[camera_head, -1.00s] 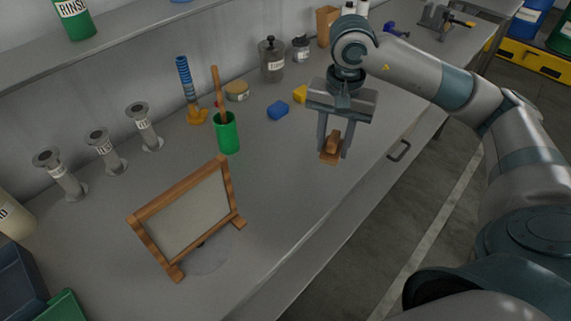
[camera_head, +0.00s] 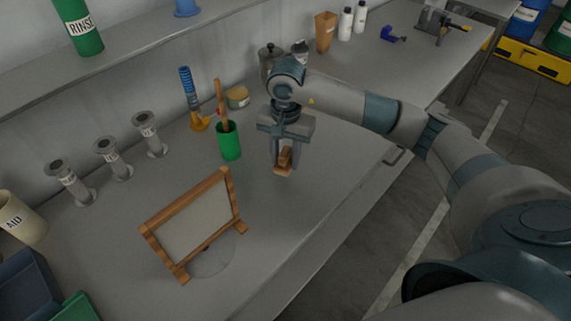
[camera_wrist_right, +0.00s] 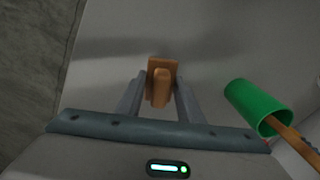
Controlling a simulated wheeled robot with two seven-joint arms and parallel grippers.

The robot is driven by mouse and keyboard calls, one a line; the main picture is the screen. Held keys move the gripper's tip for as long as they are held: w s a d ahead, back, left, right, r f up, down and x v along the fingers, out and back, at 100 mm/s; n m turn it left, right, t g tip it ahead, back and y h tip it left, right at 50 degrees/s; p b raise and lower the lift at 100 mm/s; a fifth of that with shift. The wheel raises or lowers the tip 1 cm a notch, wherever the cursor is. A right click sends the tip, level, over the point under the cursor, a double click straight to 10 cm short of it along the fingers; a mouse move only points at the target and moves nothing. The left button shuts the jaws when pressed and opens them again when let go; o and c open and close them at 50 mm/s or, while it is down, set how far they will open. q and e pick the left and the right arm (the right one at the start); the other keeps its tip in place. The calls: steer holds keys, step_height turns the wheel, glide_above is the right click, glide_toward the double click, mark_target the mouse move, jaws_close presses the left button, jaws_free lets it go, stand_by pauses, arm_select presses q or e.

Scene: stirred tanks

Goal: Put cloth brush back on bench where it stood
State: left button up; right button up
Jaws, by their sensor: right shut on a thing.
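The cloth brush (camera_head: 284,163), a small brown wooden block with a raised grip, is in my right gripper (camera_head: 285,160). The gripper is shut on it, with one finger on each side. In the right wrist view the brush (camera_wrist_right: 161,84) sits between the two fingers (camera_wrist_right: 158,98). The gripper points down over the bench (camera_head: 330,170), to the right of the green cup. I cannot tell for sure whether the brush touches the bench top. My left gripper is not in view.
A green cup (camera_head: 229,142) holding a wooden-handled tool stands left of the gripper; it also shows in the right wrist view (camera_wrist_right: 255,105). A wood-framed board (camera_head: 195,222) stands nearer. Several grey cylinders (camera_head: 113,158) line the wall. The bench front right is clear.

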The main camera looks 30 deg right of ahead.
mark_target(285, 167)
step_height(285, 167, down, 3)
steer(key=shift+r+p, duration=0.1)
steer(key=shift+p, duration=0.9)
steer(key=shift+f, duration=0.55)
steer(key=shift+f, duration=0.15)
steer(key=o, duration=1.2)
